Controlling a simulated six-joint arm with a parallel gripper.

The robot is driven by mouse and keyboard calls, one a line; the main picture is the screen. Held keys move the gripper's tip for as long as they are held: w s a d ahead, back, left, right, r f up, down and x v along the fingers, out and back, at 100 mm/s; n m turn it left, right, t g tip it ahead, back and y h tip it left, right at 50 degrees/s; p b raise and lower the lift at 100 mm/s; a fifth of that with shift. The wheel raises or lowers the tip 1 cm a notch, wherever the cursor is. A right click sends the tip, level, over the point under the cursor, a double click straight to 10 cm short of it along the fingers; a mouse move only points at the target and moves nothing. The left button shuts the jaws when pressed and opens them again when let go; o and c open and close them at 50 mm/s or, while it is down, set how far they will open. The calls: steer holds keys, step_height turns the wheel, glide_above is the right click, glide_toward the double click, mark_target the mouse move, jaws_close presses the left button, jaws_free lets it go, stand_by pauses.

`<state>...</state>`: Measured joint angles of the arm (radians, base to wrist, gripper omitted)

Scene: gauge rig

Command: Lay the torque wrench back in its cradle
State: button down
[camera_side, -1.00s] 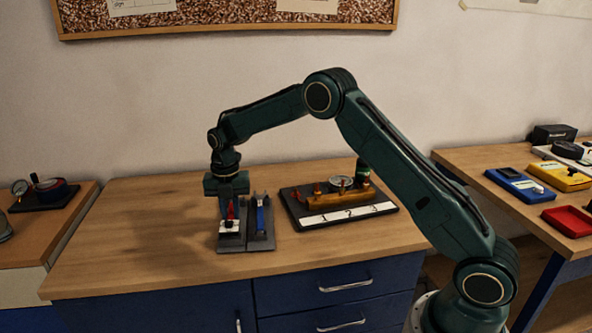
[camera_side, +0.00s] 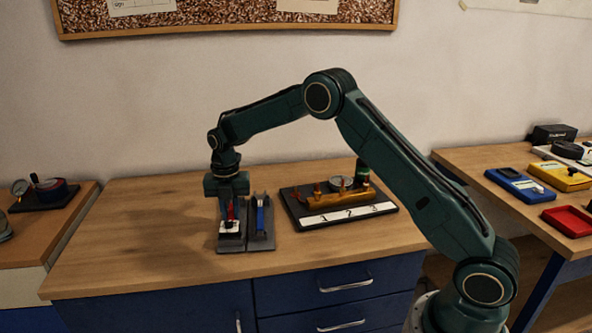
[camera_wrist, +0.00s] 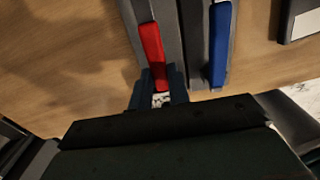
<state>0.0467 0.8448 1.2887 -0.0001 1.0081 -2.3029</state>
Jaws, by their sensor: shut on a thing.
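The torque wrench, with a red handle (camera_side: 230,211), is held in my gripper (camera_wrist: 160,96) over the left dark grey cradle (camera_side: 231,244). In the wrist view its red handle (camera_wrist: 152,52) runs along the left cradle's channel, with the fingers on either side of its near end. Whether it touches the cradle floor I cannot tell. A second tool with a blue handle (camera_side: 260,216) lies in the right cradle (camera_side: 262,241) beside it; it also shows in the wrist view (camera_wrist: 220,45). My gripper hides part of the red-handled wrench.
A gauge rig on a dark base (camera_side: 300,214), with a brass manifold (camera_side: 352,201) and a numbered white strip (camera_side: 350,214), stands right of the cradles. The wooden bench (camera_side: 140,235) is clear to the left. Side benches stand at both edges.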

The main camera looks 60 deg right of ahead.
steer(key=shift+f, duration=0.8)
stand_by(0.6)
steer(key=c, duration=1.3)
jaws_free()
steer(key=shift+o, duration=0.2)
step_height(320, 180, up, 14)
